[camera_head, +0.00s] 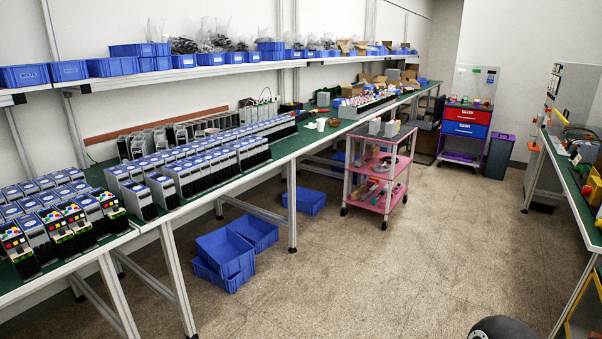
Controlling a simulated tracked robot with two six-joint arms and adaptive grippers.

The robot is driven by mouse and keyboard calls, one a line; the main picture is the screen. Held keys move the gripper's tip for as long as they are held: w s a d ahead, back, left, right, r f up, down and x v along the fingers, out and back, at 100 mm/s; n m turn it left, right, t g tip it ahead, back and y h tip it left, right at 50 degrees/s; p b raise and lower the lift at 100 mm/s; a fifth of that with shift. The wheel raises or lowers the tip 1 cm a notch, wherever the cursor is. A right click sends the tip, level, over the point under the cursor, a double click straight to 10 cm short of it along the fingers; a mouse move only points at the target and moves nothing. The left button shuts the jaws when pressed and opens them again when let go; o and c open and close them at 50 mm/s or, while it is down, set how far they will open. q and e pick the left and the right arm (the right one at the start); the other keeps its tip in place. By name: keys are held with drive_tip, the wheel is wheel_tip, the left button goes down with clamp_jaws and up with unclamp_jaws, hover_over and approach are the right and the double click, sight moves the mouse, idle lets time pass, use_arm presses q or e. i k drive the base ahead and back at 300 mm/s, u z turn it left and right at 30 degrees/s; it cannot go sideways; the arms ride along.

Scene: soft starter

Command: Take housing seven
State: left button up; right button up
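Many soft-starter housings stand in rows on the long green-topped bench (225,176) along the left wall. The nearest group of housings (45,228) has blue-grey tops, and its front units carry coloured parts. A second group of grey housings with blue tops (190,172) stands further along. Plain grey housings (140,146) stand behind it near the wall. I cannot tell which one is housing seven, as no numbers are readable. Neither of my grippers is in view.
A shelf with blue bins (112,67) runs above the bench. Empty blue crates (224,254) lie on the floor under it. A pink cart (379,178) stands by the bench. Another bench (573,187) is at the right. The middle floor is clear.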

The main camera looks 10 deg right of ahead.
sight(391, 129)
drive_tip(key=z, duration=0.5)
drive_tip(key=i, duration=1.5)
drive_tip(key=z, duration=0.8)
drive_tip(key=i, duration=2.7)
drive_tip(key=u, duration=0.55)
drive_tip(key=i, duration=1.45)
drive_tip(key=u, duration=0.4)
